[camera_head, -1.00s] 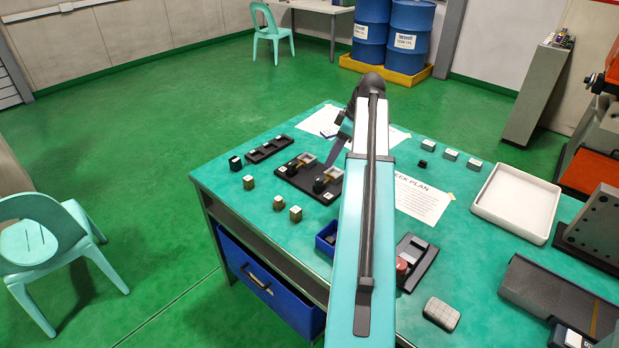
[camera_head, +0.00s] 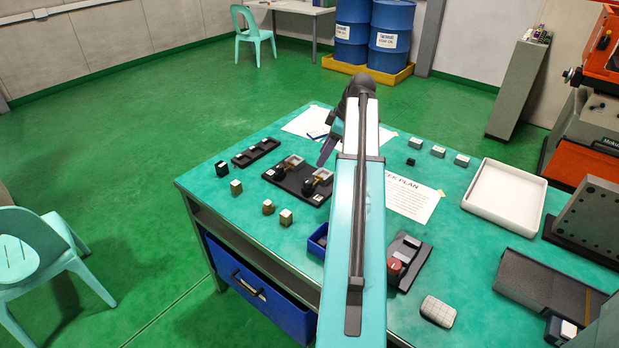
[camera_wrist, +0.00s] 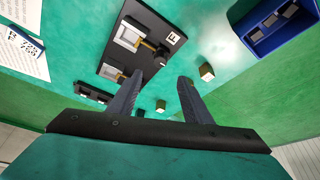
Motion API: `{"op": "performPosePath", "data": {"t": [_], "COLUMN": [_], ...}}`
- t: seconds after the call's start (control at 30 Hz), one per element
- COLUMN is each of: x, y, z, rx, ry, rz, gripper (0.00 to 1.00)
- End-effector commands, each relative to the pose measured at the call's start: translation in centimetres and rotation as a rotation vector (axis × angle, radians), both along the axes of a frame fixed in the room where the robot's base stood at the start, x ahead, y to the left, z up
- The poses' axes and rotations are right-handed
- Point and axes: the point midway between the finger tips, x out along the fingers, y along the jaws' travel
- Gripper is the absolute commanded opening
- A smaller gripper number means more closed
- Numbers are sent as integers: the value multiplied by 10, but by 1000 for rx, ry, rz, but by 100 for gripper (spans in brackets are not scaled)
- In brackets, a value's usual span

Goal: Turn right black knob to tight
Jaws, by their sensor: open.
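A black plate (camera_head: 296,183) with two black knobs and pale clamp blocks lies on the green table, left of my arm. The right black knob (camera_head: 308,187) is nearer me; the left black knob (camera_head: 281,172) is farther left. In the wrist view, the right black knob (camera_wrist: 163,52) has a brass-coloured shaft and sits by the plate's "F" label, beyond my fingertips. The left knob there is partly hidden behind a finger. My gripper (camera_wrist: 160,78) is open and empty, its two fingers apart. In the head view my gripper (camera_head: 327,150) is above the table behind the plate, partly hidden by my arm.
A blue bin (camera_wrist: 284,22) is near the right knob. A white tray (camera_head: 472,203) and a paper plan (camera_head: 415,202) lie right of my arm. A dark rack (camera_head: 256,152) lies behind left.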

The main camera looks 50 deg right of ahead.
Motion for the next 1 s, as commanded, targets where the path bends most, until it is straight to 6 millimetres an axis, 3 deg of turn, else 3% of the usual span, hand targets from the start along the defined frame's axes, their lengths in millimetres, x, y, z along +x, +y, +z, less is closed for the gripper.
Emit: {"op": "performPosePath", "data": {"t": [1.0], "x": [37], "y": [24], "z": [-102], "rx": [0], "ry": [1], "rz": [4], "gripper": [45]}}
